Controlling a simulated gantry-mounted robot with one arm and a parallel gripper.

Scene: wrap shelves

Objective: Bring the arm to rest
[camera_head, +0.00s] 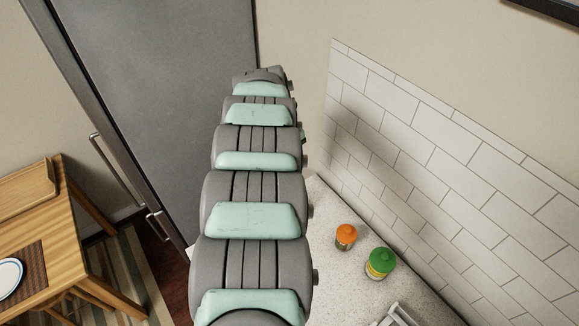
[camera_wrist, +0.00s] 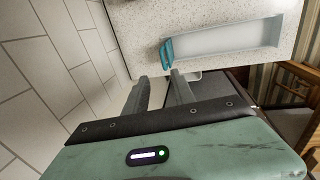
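My arm, grey with mint pads, reaches forward through the middle of the camera_head view; its far end hides my gripper there. In the wrist view my gripper (camera_wrist: 160,76) has its two dark grey fingers apart, with nothing visible between them. It is open and points toward the speckled counter (camera_wrist: 150,18).
On the counter, a pale tray-like piece (camera_wrist: 230,42) with a teal end (camera_wrist: 167,52) lies beyond the fingertips. An orange-lidded jar (camera_head: 346,235) and green-lidded jar (camera_head: 380,262) stand near the tiled wall (camera_head: 450,160). A grey fridge (camera_head: 160,90) and wooden table (camera_head: 45,230) are left.

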